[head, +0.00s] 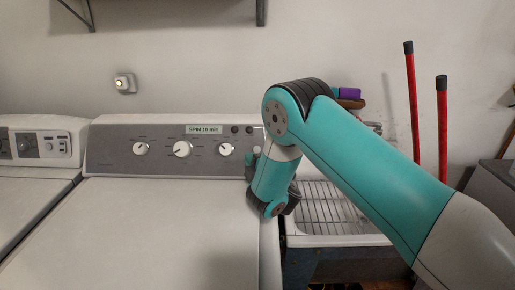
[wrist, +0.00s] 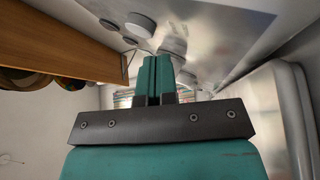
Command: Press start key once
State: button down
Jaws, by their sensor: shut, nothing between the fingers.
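The washer's grey control panel (head: 165,150) has a lit display (head: 204,130) reading "SPIN 10 min". Two small dark round keys (head: 242,129) sit right of the display. I cannot read which is the start key. In the wrist view, two small round discs (wrist: 119,33) show on the panel beside a larger round knob (wrist: 140,21), just beyond the fingertips. My gripper (wrist: 156,60) is shut and empty, its teal fingers together, pointing at the panel. I see no clear contact. In the head view my arm hides most of the gripper and the panel's right end.
Three white knobs, one of them the middle knob (head: 182,149), line the panel. A second machine (head: 40,150) stands at left. A sink with a wire rack (head: 332,210) is at right, with red-handled tools (head: 411,100) behind. The washer's lid (head: 150,230) is clear.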

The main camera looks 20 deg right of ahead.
jog(key=shift+w+d+r+p, duration=0.1)
jog(key=shift+w+d+p, duration=0.3)
jog(key=shift+p, duration=2.1)
jog(key=shift+w+d+r+p, duration=0.2)
jog(key=shift+d+r+p, duration=0.35)
jog(key=shift+p, duration=0.85)
jog(key=shift+s+a+f, duration=0.1)
jog(key=shift+s+a, duration=0.05)
jog(key=shift+b, duration=0.4)
jog(key=shift+s+a+r+b, duration=0.3)
jog(key=shift+s+r+b, duration=0.15)
jog(key=shift+b, duration=0.3)
jog(key=shift+r, duration=0.1)
jog(key=shift+b, duration=0.3)
